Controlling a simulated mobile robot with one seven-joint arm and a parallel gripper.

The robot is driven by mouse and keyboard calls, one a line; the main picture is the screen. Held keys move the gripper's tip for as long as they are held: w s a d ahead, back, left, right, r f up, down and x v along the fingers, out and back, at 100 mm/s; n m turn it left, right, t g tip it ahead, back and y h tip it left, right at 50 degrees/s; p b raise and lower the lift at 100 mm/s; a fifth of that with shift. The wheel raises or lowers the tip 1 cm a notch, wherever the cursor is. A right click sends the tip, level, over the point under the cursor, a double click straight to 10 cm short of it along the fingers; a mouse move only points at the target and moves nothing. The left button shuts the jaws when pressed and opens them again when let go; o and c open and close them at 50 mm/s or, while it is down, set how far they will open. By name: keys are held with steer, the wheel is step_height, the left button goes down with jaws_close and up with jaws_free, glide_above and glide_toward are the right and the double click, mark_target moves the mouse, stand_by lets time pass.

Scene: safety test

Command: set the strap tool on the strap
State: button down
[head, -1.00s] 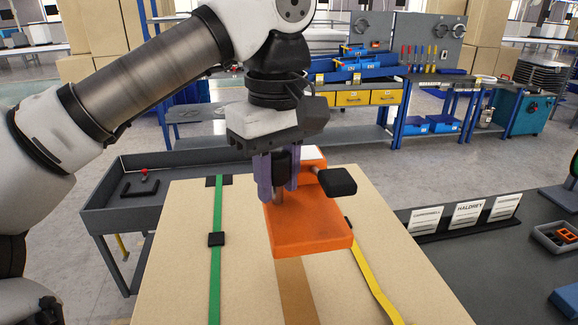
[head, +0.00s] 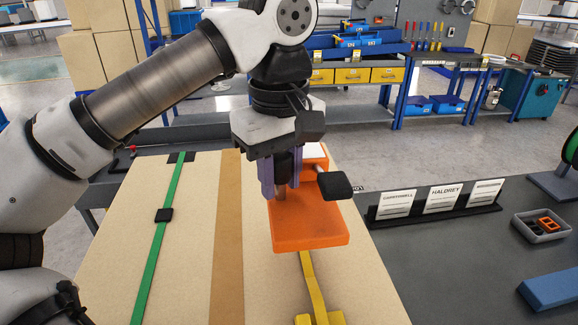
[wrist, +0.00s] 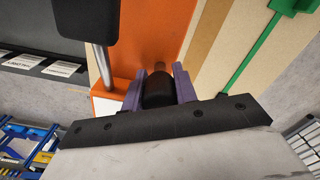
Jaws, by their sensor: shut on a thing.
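The strap tool is an orange block (head: 312,222) with a black-padded lever. My gripper (head: 282,190) is shut on its dark handle post, which shows between the purple fingers in the wrist view (wrist: 159,88). The tool is over the cardboard box top (head: 190,240), in line with the yellow strap (head: 312,285). The tool hides the far part of that strap; whether it touches the strap or box I cannot tell.
A brown tape band (head: 228,240) runs along the box between the straps. To the right, a dark table holds name cards (head: 443,198), a grey bin (head: 541,226) and a blue block (head: 552,289). A workbench (head: 360,120) stands behind.

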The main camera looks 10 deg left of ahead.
steer(key=shift+w+d+f, duration=0.15)
steer(key=shift+d+f, duration=0.05)
steer(key=shift+d, duration=0.15)
steer(key=shift+f+b, duration=3.75)
steer(key=shift+f, duration=1)
steer(key=c, duration=1)
jaws_free()
steer(key=shift+o, duration=0.4)
steer(key=shift+o, duration=1.1)
steer(key=shift+r, duration=0.1)
